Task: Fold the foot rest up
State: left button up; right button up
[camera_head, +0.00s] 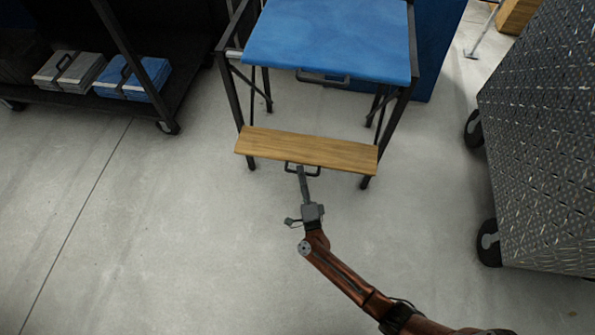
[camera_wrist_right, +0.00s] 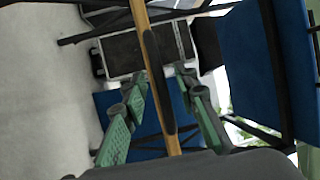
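The foot rest (camera_head: 300,149) is a wooden board low on the front of a tall chair with a blue seat (camera_head: 335,40); the board sticks out flat. A black handle (camera_head: 312,170) sits at its front edge. My right gripper (camera_head: 301,170) reaches up to this handle from the front. In the right wrist view, the green fingers of my right gripper (camera_wrist_right: 160,95) are apart, with the board's edge (camera_wrist_right: 143,20) and the dark handle (camera_wrist_right: 157,65) between them. I see no finger closed on the handle. My left gripper is not in view.
A dark cart (camera_head: 185,60) with grey and blue cases (camera_head: 135,77) stands at the left. A metal-plated box on wheels (camera_head: 545,140) stands at the right. A blue panel (camera_head: 435,50) is behind the chair. The floor in front of the chair is clear.

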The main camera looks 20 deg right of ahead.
jog(key=shift+w+r, duration=0.1)
jog(key=shift+w, duration=0.35)
jog(key=shift+d, duration=0.1)
grip_shut()
dwell(0.4)
